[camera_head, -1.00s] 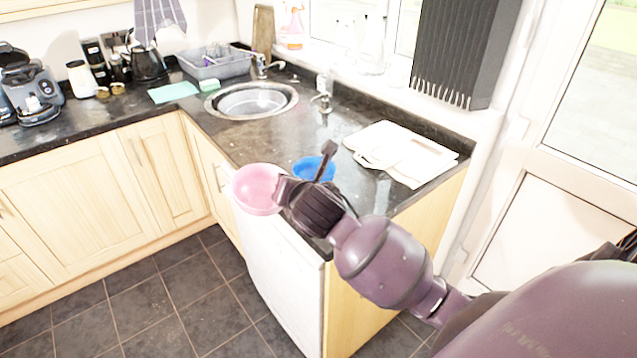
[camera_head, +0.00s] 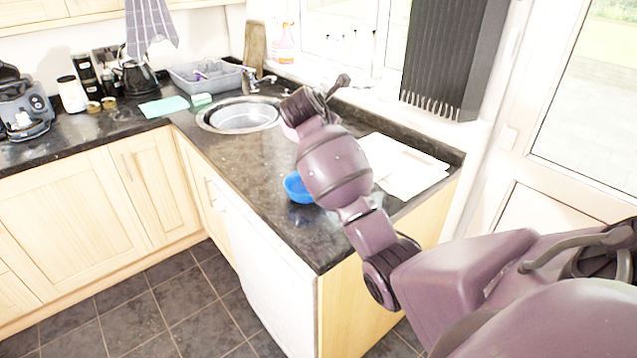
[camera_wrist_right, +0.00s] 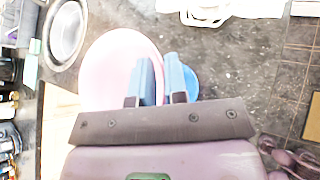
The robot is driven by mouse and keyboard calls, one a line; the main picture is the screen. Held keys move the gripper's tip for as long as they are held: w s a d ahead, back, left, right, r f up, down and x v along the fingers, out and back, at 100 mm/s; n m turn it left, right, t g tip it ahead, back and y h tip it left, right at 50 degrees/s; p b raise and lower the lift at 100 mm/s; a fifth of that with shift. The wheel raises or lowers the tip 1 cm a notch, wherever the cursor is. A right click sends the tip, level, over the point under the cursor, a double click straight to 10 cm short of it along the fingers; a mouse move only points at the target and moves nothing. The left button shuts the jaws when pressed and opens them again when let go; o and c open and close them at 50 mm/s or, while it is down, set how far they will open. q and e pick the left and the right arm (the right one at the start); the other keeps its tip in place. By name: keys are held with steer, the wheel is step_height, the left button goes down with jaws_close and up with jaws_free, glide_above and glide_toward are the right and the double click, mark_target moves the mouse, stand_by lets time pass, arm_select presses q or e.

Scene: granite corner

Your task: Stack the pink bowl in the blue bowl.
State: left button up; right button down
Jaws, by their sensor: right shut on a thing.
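The blue bowl (camera_head: 297,189) stands on the dark worktop near its front edge; my right arm covers its right side. In the right wrist view, part of the blue bowl (camera_wrist_right: 191,84) shows beside and below the fingers. My right gripper (camera_wrist_right: 160,78) is shut on the rim of the pink bowl (camera_wrist_right: 105,68), with one finger on each side of the wall. In the head view only a sliver of the pink bowl (camera_head: 289,131) shows behind my right wrist, beyond the blue bowl towards the sink. My left gripper is not in view.
A round sink (camera_head: 240,116) lies beyond, with a grey dish rack (camera_head: 205,77) behind it. White boards or cloths (camera_head: 408,168) lie right of my arm. A kettle (camera_head: 138,77) stands at the back left. Worktop between sink and blue bowl is clear.

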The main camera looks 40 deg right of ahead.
step_height(320, 180, down, 16)
steer(key=shift+f+b, duration=0.1)
steer(key=shift+b, duration=0.3)
steer(key=shift+f, duration=0.15)
steer(key=c, duration=1.1)
jaws_free()
steer(key=shift+s+a+r, duration=0.1)
steer(key=shift+r, duration=0.1)
steer(key=v, duration=1.1)
steer(key=shift+s+a+r+p, duration=0.15)
steer(key=shift+a+r+p, duration=0.1)
steer(key=shift+p, duration=0.1)
